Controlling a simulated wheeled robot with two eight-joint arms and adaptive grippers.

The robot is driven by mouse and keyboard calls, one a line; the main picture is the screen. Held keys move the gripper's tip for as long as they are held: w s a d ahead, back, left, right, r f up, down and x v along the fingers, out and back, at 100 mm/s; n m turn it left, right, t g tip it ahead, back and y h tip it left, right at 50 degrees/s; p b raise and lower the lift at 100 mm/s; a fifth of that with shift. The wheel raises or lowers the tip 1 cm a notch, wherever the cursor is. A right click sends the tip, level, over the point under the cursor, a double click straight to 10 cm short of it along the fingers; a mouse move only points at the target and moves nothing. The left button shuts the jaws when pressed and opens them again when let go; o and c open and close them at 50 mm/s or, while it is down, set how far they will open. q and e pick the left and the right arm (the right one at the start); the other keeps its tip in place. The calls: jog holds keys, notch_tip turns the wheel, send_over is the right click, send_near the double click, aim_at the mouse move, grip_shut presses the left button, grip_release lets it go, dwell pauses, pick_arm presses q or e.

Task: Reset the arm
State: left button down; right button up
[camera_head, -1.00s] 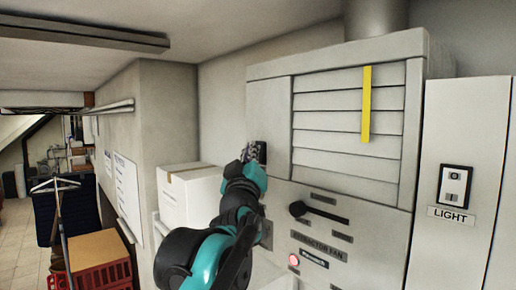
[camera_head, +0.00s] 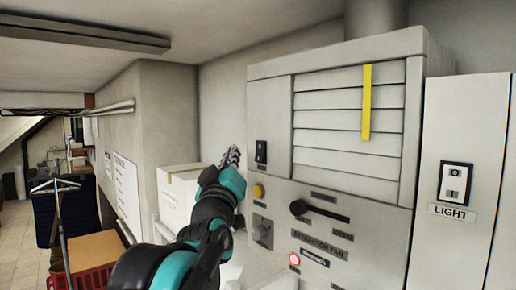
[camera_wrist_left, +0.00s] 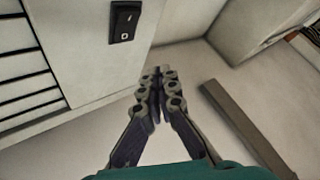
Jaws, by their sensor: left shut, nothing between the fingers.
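My left arm comes in from the bottom of the head view, teal and black. Its gripper (camera_head: 231,157) points up, just left of the grey extractor fan cabinet (camera_head: 269,95). In the left wrist view the gripper (camera_wrist_left: 159,78) shows with its fingertips together and nothing between them. A black rocker switch (camera_head: 261,152) is on the cabinet's left panel, right of the gripper and apart from it. The switch also shows in the left wrist view (camera_wrist_left: 124,22), above and left of the fingers. My right gripper is not in view.
The cabinet also carries a yellow button (camera_head: 258,191), a black lever (camera_head: 322,212) and a lit red button (camera_head: 294,259). A yellow strip (camera_head: 366,103) hangs over its slats. A white box (camera_head: 176,195) stands behind my arm. A light switch panel (camera_head: 455,184) is at right.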

pick_arm(q)
jog(key=shift+s+a, duration=0.1)
jog(key=shift+a, duration=0.1)
jog(key=shift+f, duration=0.2)
jog(key=s+a+f+m+g+b, duration=0.1)
jog(key=s+a+f+g+b, duration=0.15)
jog(key=f+b, duration=0.95)
jog(key=s+a+f+m+g+b, duration=0.2)
jog(key=s+f+g+b, duration=0.1)
jog(key=f, duration=1.9)
jog(key=s+a+f+m+g+b, duration=0.1)
jog(key=s+a+f+g+b, duration=0.15)
jog(key=f+b, duration=0.95)
jog(key=s+a+f+g+y+b, duration=0.1)
jog(key=s+f, duration=0.5)
jog(key=f, duration=1)
jog(key=s+a+f+g+y+b, duration=0.1)
jog(key=s+a+f+g+b, duration=0.3)
jog(key=f, duration=1.2)
jog(key=s+a+f+m+g+y+b, duration=0.1)
jog(key=s+a+f+b, duration=0.3)
jog(key=f, duration=1.2)
jog(key=s+g+b, duration=0.1)
jog(key=s+b, duration=0.1)
jog(key=s, duration=0.2)
jog(key=shift+s+a+f+y+b, duration=0.2)
jog(key=shift+a+f+y+b, duration=0.05)
jog(key=shift+f+y+b, duration=0.1)
